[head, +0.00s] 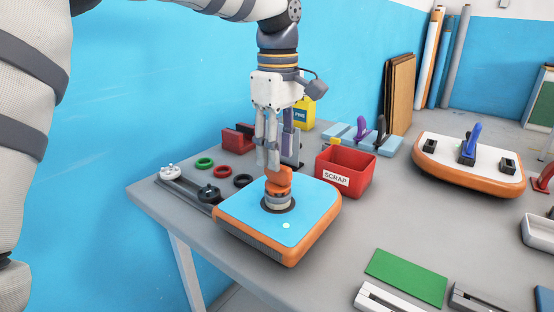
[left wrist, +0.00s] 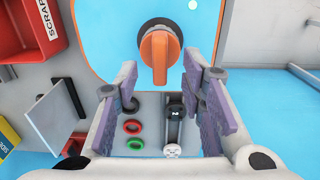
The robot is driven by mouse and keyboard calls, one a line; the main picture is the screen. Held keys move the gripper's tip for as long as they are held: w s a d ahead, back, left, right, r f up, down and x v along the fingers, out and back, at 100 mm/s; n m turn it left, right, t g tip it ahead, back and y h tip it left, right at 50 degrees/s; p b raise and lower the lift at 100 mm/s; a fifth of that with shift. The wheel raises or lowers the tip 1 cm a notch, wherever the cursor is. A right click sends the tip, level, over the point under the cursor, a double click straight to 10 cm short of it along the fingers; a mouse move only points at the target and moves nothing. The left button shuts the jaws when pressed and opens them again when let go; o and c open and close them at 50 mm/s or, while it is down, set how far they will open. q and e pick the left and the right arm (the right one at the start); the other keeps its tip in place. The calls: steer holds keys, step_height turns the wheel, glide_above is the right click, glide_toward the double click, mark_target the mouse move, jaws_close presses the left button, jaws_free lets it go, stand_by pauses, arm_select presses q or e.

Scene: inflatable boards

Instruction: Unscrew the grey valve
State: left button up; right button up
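The grey valve (head: 277,200) sits in a dark ring on the blue-topped, orange-edged board (head: 311,197) at the near left of the table. An orange winged piece (head: 278,181) stands on top of the valve. In the left wrist view, the orange piece (left wrist: 159,58) covers much of the grey valve (left wrist: 152,27). My left gripper (head: 267,152) points down just above the orange piece. In the left wrist view its purple-padded fingers (left wrist: 160,88) are spread wide, with nothing between the pads; the orange piece lies just past the fingertips. My right gripper is not in view.
A red scrap bin (head: 345,172) stands close right of the board. Black, red and green rings (head: 205,163) and a rail with knobs (head: 186,185) lie to its left. A second white-topped board (head: 470,166) is farther right. The blue wall is close behind my left arm.

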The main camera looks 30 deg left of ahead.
mark_target(278, 178)
arm_select(q)
step_height(278, 178, down, 4)
steer(key=shift+f, duration=0.1)
jaws_close()
stand_by(0.4)
steer(key=shift+r+n+p, duration=0.2)
steer(key=shift+n+p, duration=0.1)
steer(key=shift+n, duration=0.8)
steer(key=shift+f+n, duration=0.2)
steer(key=shift+n, duration=0.5)
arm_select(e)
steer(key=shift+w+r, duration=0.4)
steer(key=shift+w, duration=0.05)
